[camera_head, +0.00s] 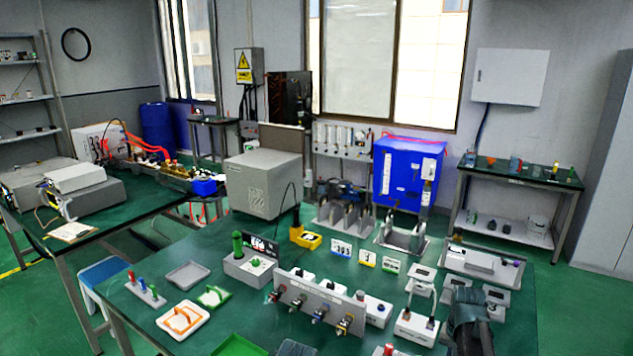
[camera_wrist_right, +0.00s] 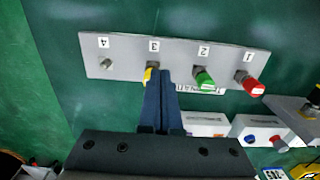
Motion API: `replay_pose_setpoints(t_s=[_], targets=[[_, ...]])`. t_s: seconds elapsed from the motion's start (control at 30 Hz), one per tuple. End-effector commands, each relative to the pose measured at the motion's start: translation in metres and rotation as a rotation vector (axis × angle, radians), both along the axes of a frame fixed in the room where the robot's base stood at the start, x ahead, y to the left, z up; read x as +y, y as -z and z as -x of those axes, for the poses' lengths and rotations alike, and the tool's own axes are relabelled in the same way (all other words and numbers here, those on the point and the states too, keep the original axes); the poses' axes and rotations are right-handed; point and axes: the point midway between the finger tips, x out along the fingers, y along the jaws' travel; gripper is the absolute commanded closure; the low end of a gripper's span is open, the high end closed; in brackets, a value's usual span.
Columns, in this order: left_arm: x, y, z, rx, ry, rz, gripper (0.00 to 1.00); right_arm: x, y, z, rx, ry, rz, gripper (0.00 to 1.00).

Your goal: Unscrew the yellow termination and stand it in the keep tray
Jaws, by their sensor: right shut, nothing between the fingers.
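In the right wrist view a grey panel (camera_wrist_right: 125,57) carries ports numbered 1 to 4. The yellow termination (camera_wrist_right: 148,75) is at port 3, mostly hidden behind my right gripper (camera_wrist_right: 160,76). That gripper is shut and empty, its fingers close together over port 3; I cannot tell whether they touch the termination. In the head view a dark part of my right arm (camera_head: 470,320) shows at lower right. A grey tray (camera_head: 187,275) lies on the table; I cannot tell whether it is the keep tray. My left gripper is not in view.
Port 4 (camera_wrist_right: 106,64) is bare metal. A connector panel (camera_head: 322,303) and an orange-and-white tray (camera_head: 183,320) stand on the table.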

Motion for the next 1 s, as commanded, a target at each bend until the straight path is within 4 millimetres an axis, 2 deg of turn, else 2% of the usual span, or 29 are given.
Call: replay_pose_setpoints(t_s=[0.5, 1.0], targets=[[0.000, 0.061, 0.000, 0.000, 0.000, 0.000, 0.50, 0.000, 0.061, 0.000, 0.000, 0.000, 0.000, 1.00], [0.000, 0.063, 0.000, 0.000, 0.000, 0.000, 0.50, 0.000, 0.063, 0.000, 0.000, 0.000, 0.000, 1.00]])
